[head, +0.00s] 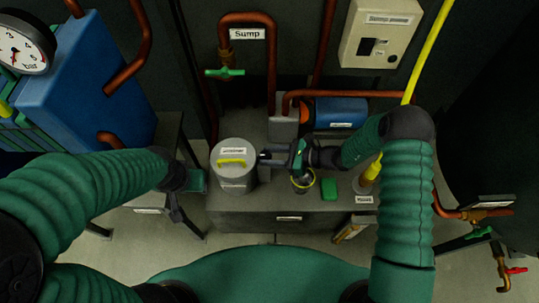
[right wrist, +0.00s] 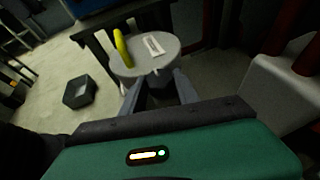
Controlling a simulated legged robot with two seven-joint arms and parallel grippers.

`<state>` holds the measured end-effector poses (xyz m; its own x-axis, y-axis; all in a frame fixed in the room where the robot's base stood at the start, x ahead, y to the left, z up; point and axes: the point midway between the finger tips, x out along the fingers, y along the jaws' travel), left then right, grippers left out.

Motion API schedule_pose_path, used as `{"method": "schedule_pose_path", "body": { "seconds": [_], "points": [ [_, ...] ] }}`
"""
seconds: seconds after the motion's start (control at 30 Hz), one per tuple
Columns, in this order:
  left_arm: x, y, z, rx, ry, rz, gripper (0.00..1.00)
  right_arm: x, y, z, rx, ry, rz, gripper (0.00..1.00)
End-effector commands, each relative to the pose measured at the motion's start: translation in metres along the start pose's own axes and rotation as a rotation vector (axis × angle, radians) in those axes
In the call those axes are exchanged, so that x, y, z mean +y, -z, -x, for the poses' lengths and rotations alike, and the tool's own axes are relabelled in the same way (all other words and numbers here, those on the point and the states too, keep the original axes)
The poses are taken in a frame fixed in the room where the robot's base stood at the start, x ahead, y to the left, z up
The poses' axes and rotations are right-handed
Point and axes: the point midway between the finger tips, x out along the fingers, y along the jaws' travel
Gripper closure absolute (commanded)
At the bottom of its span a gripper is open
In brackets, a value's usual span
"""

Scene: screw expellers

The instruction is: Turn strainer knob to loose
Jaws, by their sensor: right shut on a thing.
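The strainer is a grey cylinder (head: 234,176) with a flat lid, a white label and a yellow handle (head: 232,161) on top. It stands on the grey bench in the head view. Its lid (right wrist: 160,58) and the yellow handle (right wrist: 121,47) also show in the right wrist view. My right gripper (head: 263,157) reaches in from the right and is shut on the knob at the strainer's side; the fingers hide the knob itself. My left gripper (head: 177,212) hangs left of the bench, away from the strainer, and its finger opening is unclear.
A blue cylinder (head: 340,112) and copper pipes (head: 272,62) stand behind. A green valve handle (head: 224,72) sits below the Sump label. A blue tank (head: 95,95) is at left.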

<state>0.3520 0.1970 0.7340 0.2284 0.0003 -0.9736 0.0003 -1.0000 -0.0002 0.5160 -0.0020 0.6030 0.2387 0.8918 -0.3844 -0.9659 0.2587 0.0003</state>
Motion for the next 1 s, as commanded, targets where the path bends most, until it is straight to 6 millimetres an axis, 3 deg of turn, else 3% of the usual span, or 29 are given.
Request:
{"method": "schedule_pose_path", "body": {
  "seconds": [0.57, 0.77, 1.0],
  "points": [
    [0.0, -0.002, -0.009, 0.0, 0.0, 0.0, 0.64, -0.005, -0.003, -0.001, -0.009, -0.112, 0.056, 1.0],
    [0.0, -0.005, -0.023, 0.0, 0.0, 0.0, 0.64, -0.008, 0.0, -0.002, -0.008, -0.26, 0.117, 1.0],
    [0.0, -0.013, -0.053, 0.0, 0.0, -0.001, 0.64, -0.009, 0.003, -0.005, -0.006, -0.468, 0.203, 1.0]
  ]
}}
